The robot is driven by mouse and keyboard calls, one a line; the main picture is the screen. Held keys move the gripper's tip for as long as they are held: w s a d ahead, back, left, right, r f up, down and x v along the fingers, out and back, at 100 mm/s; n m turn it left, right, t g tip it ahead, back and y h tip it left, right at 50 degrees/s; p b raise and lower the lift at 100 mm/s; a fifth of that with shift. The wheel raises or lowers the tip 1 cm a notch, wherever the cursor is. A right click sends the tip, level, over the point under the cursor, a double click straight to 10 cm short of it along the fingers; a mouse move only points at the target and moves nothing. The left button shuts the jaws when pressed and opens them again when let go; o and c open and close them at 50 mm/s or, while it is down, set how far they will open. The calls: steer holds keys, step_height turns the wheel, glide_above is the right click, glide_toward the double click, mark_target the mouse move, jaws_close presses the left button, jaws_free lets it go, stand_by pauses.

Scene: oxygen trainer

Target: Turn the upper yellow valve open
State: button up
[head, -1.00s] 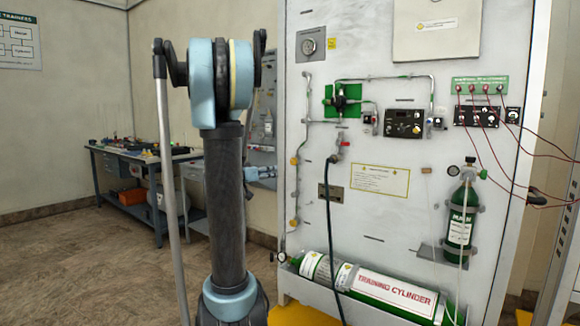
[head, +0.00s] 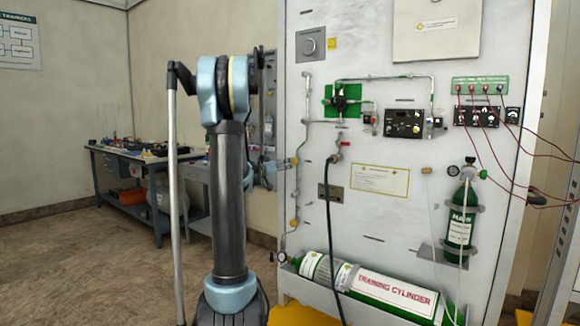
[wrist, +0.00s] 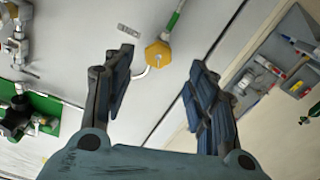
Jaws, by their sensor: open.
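The upper yellow valve (wrist: 156,54) is a hexagonal knob on the thin pipe of the white panel (head: 390,220). In the wrist view it shows between my fingertips, near their ends, with a gap to each finger. My gripper (wrist: 162,63) is open and empty around that line of sight. In the head view my gripper (head: 286,163) reaches from the left to the panel's pipe and largely covers the upper valve. The lower yellow valve (head: 293,223) shows on the same pipe below. I cannot tell whether the fingers flank the knob or stop short of it.
A green training cylinder (head: 390,293) lies along the panel's base, and a small green cylinder (head: 460,225) stands at right. A black hose (head: 328,220) hangs right of the pipe. A workbench (head: 140,175) stands at the back left. Bare floor lies at left.

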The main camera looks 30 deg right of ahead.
mark_target(294, 161)
steer(key=x, duration=0.6)
steer(key=shift+d, duration=0.35)
steer(key=shift+w, duration=0.1)
steer(key=c, duration=1)
